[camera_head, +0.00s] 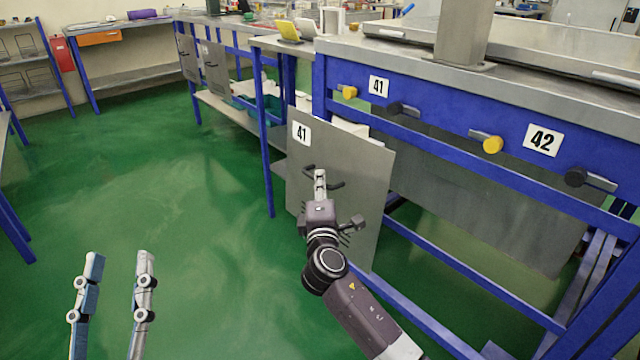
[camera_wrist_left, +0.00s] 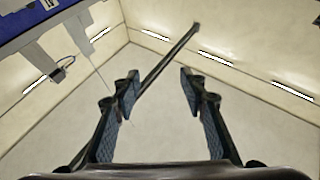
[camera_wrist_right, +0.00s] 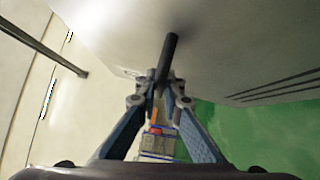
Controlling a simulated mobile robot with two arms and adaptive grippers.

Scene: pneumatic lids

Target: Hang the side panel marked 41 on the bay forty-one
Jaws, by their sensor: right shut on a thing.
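The grey side panel (camera_head: 352,160) carries a white label 41 (camera_head: 301,134) at its upper left and a dark bar handle (camera_head: 336,185). It hangs upright in front of the blue bench frame, its top edge below the bay's knobs. My right gripper (camera_head: 320,178) is shut on the handle; the right wrist view shows the dark bar (camera_wrist_right: 167,60) between its fingertips. Bay forty-one has its label (camera_head: 379,87) on the blue rail, between a yellow knob (camera_head: 348,92) and a black knob (camera_head: 396,108). My left gripper (camera_head: 118,262) is open and empty, fingers pointing up.
Bay 42 (camera_head: 542,139) lies to the right with a yellow knob (camera_head: 493,144) and a black knob (camera_head: 577,178). A blue table leg (camera_head: 263,150) stands close to the panel's left. A lower blue rail (camera_head: 430,255) runs at right. Green floor (camera_head: 160,190) is clear at left.

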